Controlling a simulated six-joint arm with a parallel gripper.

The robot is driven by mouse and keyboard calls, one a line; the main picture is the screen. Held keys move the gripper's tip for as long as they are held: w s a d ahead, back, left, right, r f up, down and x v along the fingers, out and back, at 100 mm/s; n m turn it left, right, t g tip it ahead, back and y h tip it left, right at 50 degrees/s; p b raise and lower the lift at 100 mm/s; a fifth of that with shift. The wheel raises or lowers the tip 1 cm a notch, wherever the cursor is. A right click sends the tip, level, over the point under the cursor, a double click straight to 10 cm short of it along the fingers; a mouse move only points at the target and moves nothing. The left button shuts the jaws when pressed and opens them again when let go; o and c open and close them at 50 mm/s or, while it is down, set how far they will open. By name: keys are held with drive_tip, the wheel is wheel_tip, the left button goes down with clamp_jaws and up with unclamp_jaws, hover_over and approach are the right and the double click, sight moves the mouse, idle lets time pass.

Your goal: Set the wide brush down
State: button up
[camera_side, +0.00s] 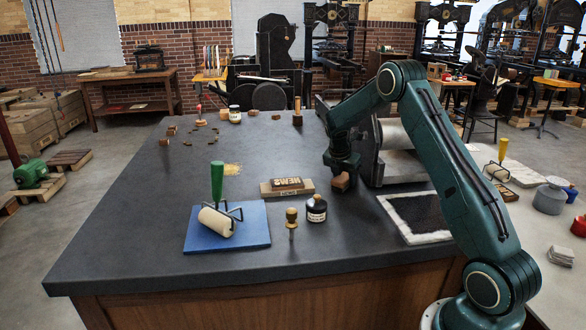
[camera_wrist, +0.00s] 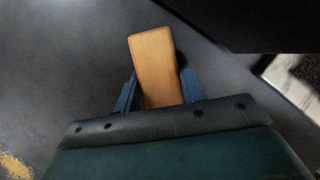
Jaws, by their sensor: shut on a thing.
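The wide brush (camera_side: 341,183) shows in the side view as a brown wooden block under my gripper (camera_side: 343,172), low over the dark worktop (camera_side: 250,150). In the wrist view, my gripper (camera_wrist: 159,90) is shut on the brush, whose flat wooden body (camera_wrist: 156,60) sticks out between the two blue fingers. I cannot tell whether the brush touches the worktop. Its bristles are not clearly seen.
A block of type (camera_side: 287,187) lies left of my gripper, with an ink bottle (camera_side: 316,208) in front of it. A roller (camera_side: 217,220) lies on a blue mat (camera_side: 256,234).

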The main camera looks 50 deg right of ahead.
drive_tip(key=shift+f, duration=0.15)
drive_tip(key=o, duration=1)
drive_tip(key=v, duration=1.1)
drive_tip(key=shift+r, duration=0.25)
drive_tip(key=shift+a+r, duration=0.25)
drive_tip(key=shift+r, duration=0.15)
